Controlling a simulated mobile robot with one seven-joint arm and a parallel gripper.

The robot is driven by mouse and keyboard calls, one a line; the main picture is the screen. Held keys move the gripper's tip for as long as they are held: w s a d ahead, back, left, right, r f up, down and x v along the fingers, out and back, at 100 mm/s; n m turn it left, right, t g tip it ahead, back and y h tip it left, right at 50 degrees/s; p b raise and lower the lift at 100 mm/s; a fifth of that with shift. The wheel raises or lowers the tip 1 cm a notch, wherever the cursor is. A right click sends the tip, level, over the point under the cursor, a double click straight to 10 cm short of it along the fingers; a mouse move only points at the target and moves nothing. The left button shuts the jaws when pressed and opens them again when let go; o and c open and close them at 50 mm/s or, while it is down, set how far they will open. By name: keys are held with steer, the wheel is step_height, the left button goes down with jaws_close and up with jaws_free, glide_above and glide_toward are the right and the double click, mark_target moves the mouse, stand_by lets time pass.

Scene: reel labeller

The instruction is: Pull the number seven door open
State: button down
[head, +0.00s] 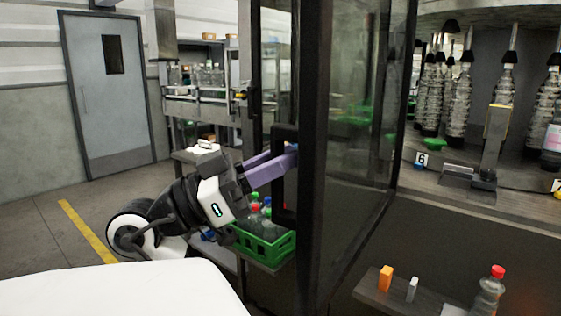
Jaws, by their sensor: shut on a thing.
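A glass door (355,150) with a thick dark frame stands out toward me in the middle of the head view. The labeller's interior shows to its right, so the door is at least partly open. No number is visible on this door. Its black bar handle (284,208) is on the left side of the frame. My gripper (287,160), with purple fingers, reaches in from the left and is shut on the handle. The fingertips are partly hidden at the handle and frame.
A green crate of bottles (268,245) stands below my gripper. At right are a number 6 plate (422,159), a partly cut-off 7 plate (558,183), and a low shelf (375,296) with a red-capped bottle (489,292). Open floor (45,240) lies at left.

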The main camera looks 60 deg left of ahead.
steer(key=c, duration=1.6)
jaws_free()
steer(key=shift+o, duration=0.2)
steer(key=b+v, duration=0.3)
steer(key=v, duration=1)
steer(key=shift+s+f, duration=0.15)
steer(key=shift+s, duration=0.25)
